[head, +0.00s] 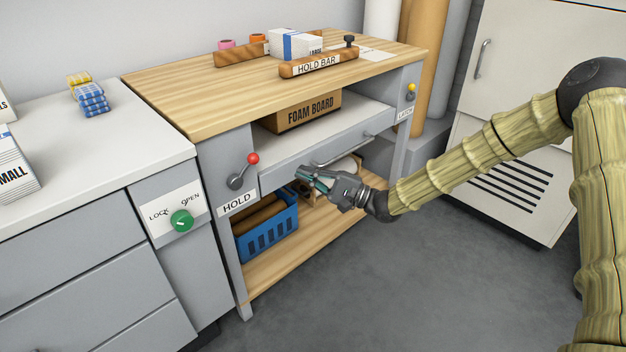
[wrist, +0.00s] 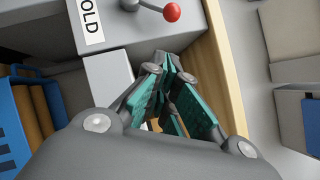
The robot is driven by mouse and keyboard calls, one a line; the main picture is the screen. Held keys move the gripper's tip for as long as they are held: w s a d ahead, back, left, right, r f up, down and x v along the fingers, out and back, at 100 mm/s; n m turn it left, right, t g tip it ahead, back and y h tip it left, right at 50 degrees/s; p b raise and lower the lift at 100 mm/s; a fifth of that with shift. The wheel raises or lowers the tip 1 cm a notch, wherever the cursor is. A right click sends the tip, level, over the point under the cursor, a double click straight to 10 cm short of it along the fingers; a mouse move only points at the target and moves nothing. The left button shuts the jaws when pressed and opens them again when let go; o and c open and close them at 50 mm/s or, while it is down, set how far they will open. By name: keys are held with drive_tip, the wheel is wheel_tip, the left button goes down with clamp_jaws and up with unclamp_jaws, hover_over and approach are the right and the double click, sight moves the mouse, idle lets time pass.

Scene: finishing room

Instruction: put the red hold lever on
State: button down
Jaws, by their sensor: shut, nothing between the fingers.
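The hold lever has a red ball knob (head: 253,159) on a grey arm and sits on the left front post of the wooden-topped bench, above a HOLD label (head: 237,203). Its arm slants up and to the right from the pivot. In the wrist view the red knob (wrist: 172,12) is at the top edge, beyond my fingertips, with the HOLD label (wrist: 91,20) to its left. My gripper (head: 304,175) is shut and empty in front of the bench's drawer front, to the right of the lever and apart from it.
A long handle (head: 345,149) crosses the drawer front close to my gripper. A blue crate (head: 268,230) stands on the lower shelf. A green knob (head: 181,220) marked LOCK and OPEN is on the left cabinet. A yellow-knobbed latch (head: 411,88) is on the right post. Floor in front is clear.

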sight(245, 171)
drive_tip(key=a+r+b, duration=0.3)
drive_tip(key=a, duration=0.5)
drive_tip(key=shift+w+r, duration=0.25)
